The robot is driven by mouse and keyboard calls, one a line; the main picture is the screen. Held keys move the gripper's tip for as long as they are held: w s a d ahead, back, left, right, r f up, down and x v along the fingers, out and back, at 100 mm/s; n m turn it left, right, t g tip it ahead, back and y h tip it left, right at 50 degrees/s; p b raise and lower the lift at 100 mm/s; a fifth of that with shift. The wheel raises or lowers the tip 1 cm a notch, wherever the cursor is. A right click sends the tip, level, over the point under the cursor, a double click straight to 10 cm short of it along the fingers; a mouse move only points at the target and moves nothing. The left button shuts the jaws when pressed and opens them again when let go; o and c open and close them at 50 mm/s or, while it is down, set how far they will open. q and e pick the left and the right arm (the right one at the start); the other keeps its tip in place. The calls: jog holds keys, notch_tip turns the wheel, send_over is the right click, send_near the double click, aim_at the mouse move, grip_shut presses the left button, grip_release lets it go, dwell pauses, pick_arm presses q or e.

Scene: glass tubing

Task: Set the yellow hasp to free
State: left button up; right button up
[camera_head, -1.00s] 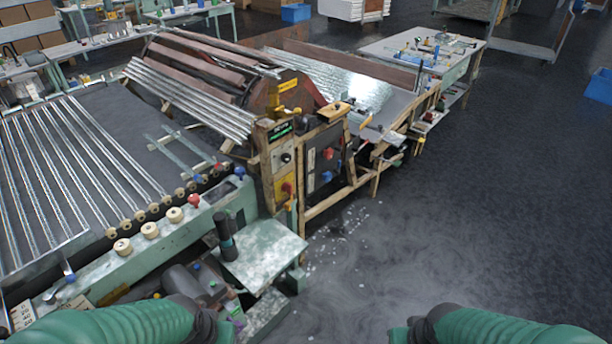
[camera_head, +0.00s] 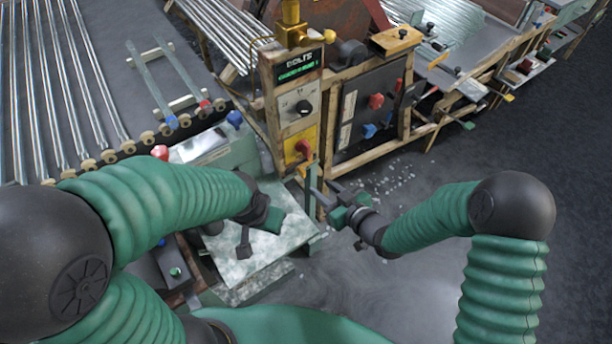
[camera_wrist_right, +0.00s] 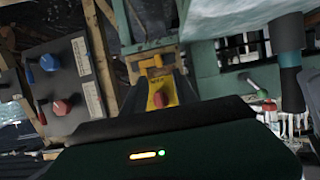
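A dark panel (camera_head: 370,112) with red and blue knobs stands to the right. The pale green table (camera_head: 240,265) lies below. Floor at right is open.

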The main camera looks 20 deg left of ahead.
aim_at(305, 174)
jog(key=x, duration=0.6)
jog(key=b+x, duration=0.1)
jog(key=x, duration=0.2)
jog(key=shift+d+f, duration=0.2)
jog(key=shift+f, duration=0.05)
jog(key=shift+w+a+f, duration=0.15)
jog(key=shift+w+a, duration=0.3)
jog(key=shift+a, duration=0.05)
grip_shut()
dwell(0.4)
